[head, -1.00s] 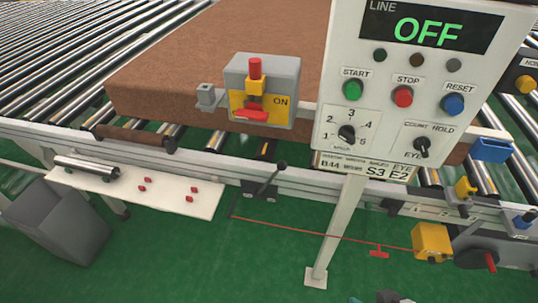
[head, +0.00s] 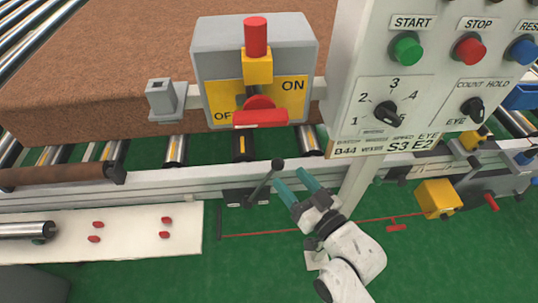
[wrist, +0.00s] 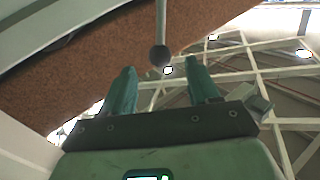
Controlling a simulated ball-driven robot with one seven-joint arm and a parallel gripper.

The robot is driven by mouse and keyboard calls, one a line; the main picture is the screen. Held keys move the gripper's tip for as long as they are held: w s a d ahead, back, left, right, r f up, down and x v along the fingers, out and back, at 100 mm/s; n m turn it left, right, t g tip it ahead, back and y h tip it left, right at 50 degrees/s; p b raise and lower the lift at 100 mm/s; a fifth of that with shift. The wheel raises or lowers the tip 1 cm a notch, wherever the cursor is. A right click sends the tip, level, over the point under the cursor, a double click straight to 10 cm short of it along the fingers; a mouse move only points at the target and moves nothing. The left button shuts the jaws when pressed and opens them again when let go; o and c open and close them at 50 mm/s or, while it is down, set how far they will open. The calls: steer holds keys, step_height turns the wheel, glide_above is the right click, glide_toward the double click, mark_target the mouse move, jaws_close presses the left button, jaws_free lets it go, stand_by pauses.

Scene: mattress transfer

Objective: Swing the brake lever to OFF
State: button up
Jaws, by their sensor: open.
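The brake lever (head: 264,181) is a thin dark rod with a black ball knob, mounted on the pale conveyor side rail. It leans up and to the right from a dark base plate (head: 234,197) whose marks are too small to read. My gripper (head: 286,177) has two teal fingers, open and empty, just right of the lever in the head view. In the wrist view, the lever's knob (wrist: 160,56) shows just beyond the gap between my open fingertips (wrist: 162,73). I cannot tell whether a finger touches it.
A grey box (head: 210,50) with a red handle and yellow ON/OFF plate stands above. The control panel (head: 350,100) and its post are close on the right. A white shelf (head: 130,240) with red knobs lies left. A brown mattress (head: 100,60) rests on the rollers.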

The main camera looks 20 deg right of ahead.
mark_target(279, 166)
steer(key=w, duration=0.2)
steer(key=w+a, duration=0.1)
steer(key=w, duration=0.5)
steer(key=shift+w+a, duration=0.2)
steer(key=shift+a, duration=0.05)
jaws_close()
stand_by(0.4)
